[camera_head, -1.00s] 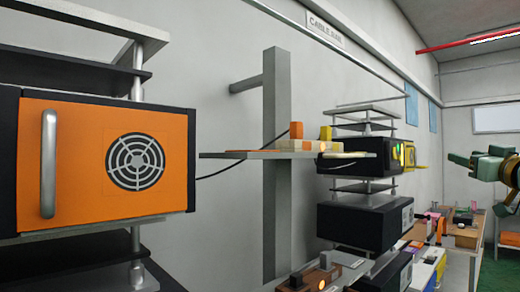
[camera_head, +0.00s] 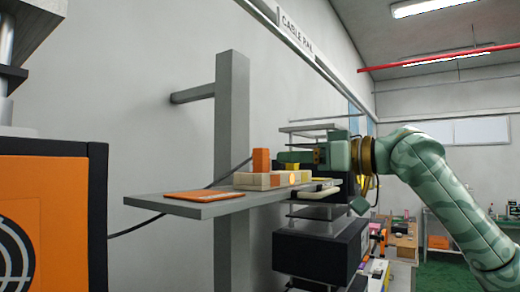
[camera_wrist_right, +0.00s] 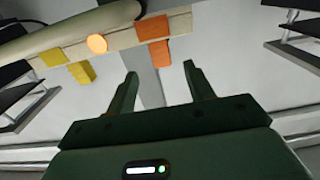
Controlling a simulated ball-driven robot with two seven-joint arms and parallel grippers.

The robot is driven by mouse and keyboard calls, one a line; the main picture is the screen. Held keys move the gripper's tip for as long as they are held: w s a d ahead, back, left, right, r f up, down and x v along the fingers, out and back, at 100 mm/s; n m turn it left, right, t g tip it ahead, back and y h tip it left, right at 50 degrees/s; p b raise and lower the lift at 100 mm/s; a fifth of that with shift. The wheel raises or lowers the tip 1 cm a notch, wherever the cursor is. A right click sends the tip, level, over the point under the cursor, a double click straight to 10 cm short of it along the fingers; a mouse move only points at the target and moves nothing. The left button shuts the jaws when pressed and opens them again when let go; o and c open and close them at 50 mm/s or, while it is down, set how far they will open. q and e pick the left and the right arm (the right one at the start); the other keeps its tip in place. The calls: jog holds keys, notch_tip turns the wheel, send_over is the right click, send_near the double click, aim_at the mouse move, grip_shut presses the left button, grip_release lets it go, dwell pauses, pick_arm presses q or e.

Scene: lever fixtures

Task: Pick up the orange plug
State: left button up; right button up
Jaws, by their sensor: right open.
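The orange plug (camera_head: 261,161) stands upright at the left end of a pale beige block (camera_head: 252,181) on a grey wall shelf. My right gripper (camera_head: 289,157) is to its right at about the same height, reaching in from the right. In the right wrist view my open fingers (camera_wrist_right: 160,75) point toward the orange plug (camera_wrist_right: 160,53), which lies just beyond the tips, roughly between them. Nothing is held. A yellow piece (camera_wrist_right: 82,72) stands beside a round glowing orange light (camera_wrist_right: 96,43) on the block. My left gripper is out of view.
A flat orange plate (camera_head: 204,195) lies on the shelf (camera_head: 160,203) in front of the block. A grey post (camera_head: 232,120) and a black cable are behind. An orange-fronted cabinet (camera_head: 40,195) is at left. Black boxes (camera_head: 320,247) are stacked below right.

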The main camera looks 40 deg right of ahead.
aim_at(254, 158)
jog(key=p+x, duration=0.2)
jog(key=x, duration=0.3)
jog(key=shift+w+d+r, duration=0.1)
jog(key=shift+w, duration=0.1)
jog(key=shift+w+a+r+p, duration=0.1)
jog(key=shift+w+a+p, duration=0.15)
jog(key=shift+w+p, duration=0.05)
jog(key=p+x, duration=0.1)
jog(key=x, duration=0.3)
jog(key=shift+w+p, duration=0.1)
jog(key=shift+p, duration=0.25)
jog(key=shift+w+a, duration=0.15)
jog(key=shift+w, duration=0.2)
jog(key=shift+s, duration=0.3)
jog(key=c, duration=0.8)
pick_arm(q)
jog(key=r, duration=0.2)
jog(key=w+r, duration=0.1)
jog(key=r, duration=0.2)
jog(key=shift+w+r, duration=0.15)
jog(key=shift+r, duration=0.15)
pick_arm(e)
jog(key=shift+c, duration=1.4)
